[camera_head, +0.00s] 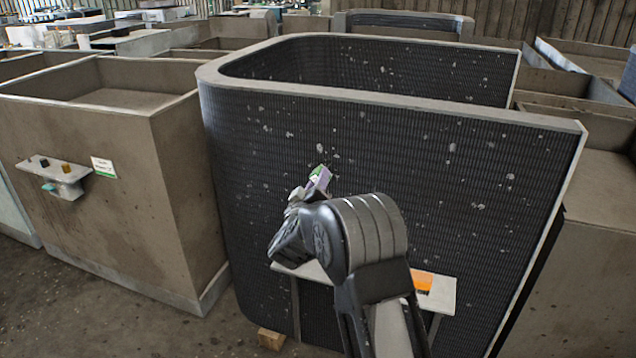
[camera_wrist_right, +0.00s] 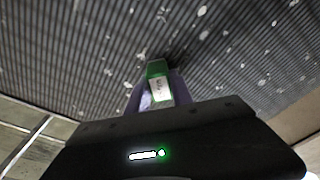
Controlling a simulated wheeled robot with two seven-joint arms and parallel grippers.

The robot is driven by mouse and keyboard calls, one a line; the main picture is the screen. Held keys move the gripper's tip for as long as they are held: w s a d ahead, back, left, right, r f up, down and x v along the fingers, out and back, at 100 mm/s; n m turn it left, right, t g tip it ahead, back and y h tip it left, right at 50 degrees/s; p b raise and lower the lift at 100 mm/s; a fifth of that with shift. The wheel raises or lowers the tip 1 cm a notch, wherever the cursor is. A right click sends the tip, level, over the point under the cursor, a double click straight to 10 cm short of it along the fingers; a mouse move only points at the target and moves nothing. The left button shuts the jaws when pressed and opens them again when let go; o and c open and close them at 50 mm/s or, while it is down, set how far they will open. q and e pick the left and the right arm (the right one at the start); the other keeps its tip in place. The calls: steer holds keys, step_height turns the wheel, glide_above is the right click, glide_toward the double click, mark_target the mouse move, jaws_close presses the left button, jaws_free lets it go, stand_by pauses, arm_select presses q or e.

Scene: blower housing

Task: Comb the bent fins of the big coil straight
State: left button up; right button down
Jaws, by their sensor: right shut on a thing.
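The big coil (camera_head: 420,150) is a dark, U-shaped finned panel with a grey top edge and scattered pale specks. It stands upright and also fills the top of the right wrist view (camera_wrist_right: 90,50). My right gripper (camera_head: 312,188) is in front of its face, shut on a small fin comb (camera_wrist_right: 157,86) with a green end, a white label and purple sides. The comb's green end is at or very near the fins; I cannot tell whether it touches. A dark patch of fins shows beside the comb's tip. My left gripper is not in view.
A small shelf (camera_head: 441,297) with an orange block (camera_head: 423,281) stands in front of the coil, partly behind my arm. A wooden block (camera_head: 271,339) lies at the coil's foot. A large brown housing (camera_head: 130,190) with a small side ledge (camera_head: 55,170) stands at left.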

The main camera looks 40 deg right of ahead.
steer(key=shift+r, duration=0.55)
step_height(320, 180, up, 3)
steer(key=p, duration=0.2)
steer(key=shift+p, duration=0.4)
steer(key=shift+d+r, duration=0.1)
steer(key=shift+r, duration=0.25)
steer(key=shift+p, duration=0.4)
steer(key=shift+f, duration=0.1)
steer(key=shift+f+b, duration=1.2)
steer(key=shift+f, duration=0.65)
